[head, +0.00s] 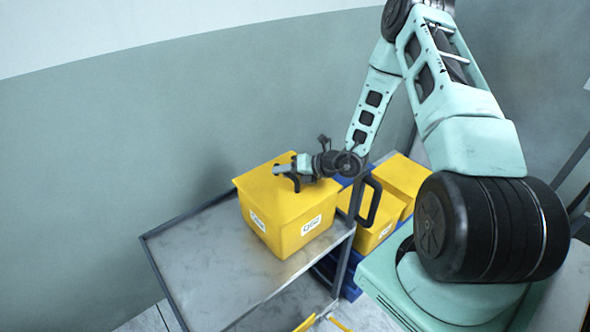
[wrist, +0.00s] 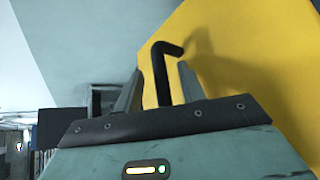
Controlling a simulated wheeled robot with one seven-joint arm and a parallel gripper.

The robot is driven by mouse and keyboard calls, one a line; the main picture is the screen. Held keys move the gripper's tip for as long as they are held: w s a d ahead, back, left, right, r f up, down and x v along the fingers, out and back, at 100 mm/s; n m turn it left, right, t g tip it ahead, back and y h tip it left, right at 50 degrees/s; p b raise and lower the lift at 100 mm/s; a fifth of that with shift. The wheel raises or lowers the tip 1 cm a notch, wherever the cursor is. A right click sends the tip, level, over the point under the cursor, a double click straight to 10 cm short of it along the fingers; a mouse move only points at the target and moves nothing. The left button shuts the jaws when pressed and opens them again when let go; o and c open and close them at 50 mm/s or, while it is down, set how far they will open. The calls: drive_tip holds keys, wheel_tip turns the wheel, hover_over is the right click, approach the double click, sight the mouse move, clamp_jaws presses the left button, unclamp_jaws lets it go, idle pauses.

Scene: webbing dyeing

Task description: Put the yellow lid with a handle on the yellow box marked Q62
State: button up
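A yellow box (head: 283,238) with white labels stands on the metal cart; its front label looks like Q62 but is small. The yellow lid (head: 257,181) lies over the box top and looks level, with no clear gap at the rim. In the wrist view, the lid (wrist: 235,60) fills the upper right. Its black bent handle (wrist: 163,75) stands between the fingers of my gripper (wrist: 160,88). The fingers are apart, with space visible on both sides of the handle. In the head view, my gripper (head: 284,172) is low over the lid and hides part of the handle.
The grey metal cart (head: 205,255) has bare top to the left of the box. A wall is close behind the cart.

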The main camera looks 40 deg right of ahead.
drive_tip(key=b+v, duration=0.3)
drive_tip(key=v, duration=1.4)
drive_tip(key=shift+s, duration=0.15)
drive_tip(key=s+a+r+n+g+y, duration=0.1)
drive_tip(key=s+a+r+n+g, duration=0.1)
drive_tip(key=a+n+g, duration=0.4)
drive_tip(key=s+a+r+n+g+y, duration=0.1)
drive_tip(key=s+a+r+n, duration=0.1)
drive_tip(key=a+n, duration=0.75)
drive_tip(key=s+a+r+n+g+y, duration=0.1)
drive_tip(key=s+a+r+n+g, duration=0.1)
drive_tip(key=a+n+g, duration=0.5)
drive_tip(key=s+a+r+n+t+h, duration=0.3)
drive_tip(key=s+a+r+n+h, duration=0.2)
drive_tip(key=n, duration=2)
drive_tip(key=s+a+h, duration=0.3)
drive_tip(key=s+a, duration=0.3)
drive_tip(key=shift+a+h, duration=0.2)
drive_tip(key=shift+h, duration=0.1)
drive_tip(key=shift+s+d+r, duration=0.1)
drive_tip(key=shift+s+d, duration=0.05)
